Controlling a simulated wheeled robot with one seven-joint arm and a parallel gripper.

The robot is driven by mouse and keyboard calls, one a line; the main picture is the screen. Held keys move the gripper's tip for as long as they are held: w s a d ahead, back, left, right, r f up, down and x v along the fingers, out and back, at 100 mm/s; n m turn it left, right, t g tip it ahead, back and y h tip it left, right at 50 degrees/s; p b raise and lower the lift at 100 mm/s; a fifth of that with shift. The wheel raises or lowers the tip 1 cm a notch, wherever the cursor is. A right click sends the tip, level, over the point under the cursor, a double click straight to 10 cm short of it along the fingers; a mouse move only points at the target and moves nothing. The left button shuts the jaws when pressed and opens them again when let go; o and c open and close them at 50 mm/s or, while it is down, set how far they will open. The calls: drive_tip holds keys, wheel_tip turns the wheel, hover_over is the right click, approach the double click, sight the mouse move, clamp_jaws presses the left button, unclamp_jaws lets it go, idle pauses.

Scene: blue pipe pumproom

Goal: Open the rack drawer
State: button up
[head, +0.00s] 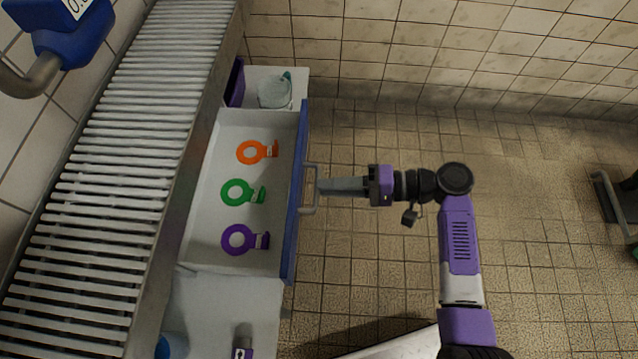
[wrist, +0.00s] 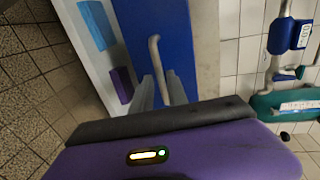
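The rack drawer (head: 236,262) is pulled well out from under the slatted rack, its white inside open to view. Its blue front (head: 292,240) carries a grey U-shaped handle (head: 309,207). My gripper (head: 322,186) reaches the handle from the right in the head view. In the wrist view its two fingers (wrist: 161,91) lie on either side of the handle bar (wrist: 155,58), close against it, and look shut on it. Inside the drawer lie an orange ring (head: 250,152), a green ring (head: 236,192) and a purple ring (head: 236,240), each with a tab.
The slatted metal rack (head: 130,160) runs along the left above the drawer. A clear jug (head: 274,92) stands on a white surface beyond the drawer. Tiled floor (head: 365,270) to the right of the drawer is mostly clear. A metal-framed object (head: 612,205) stands at the far right.

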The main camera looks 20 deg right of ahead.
drive_tip(key=shift+v, duration=2.25)
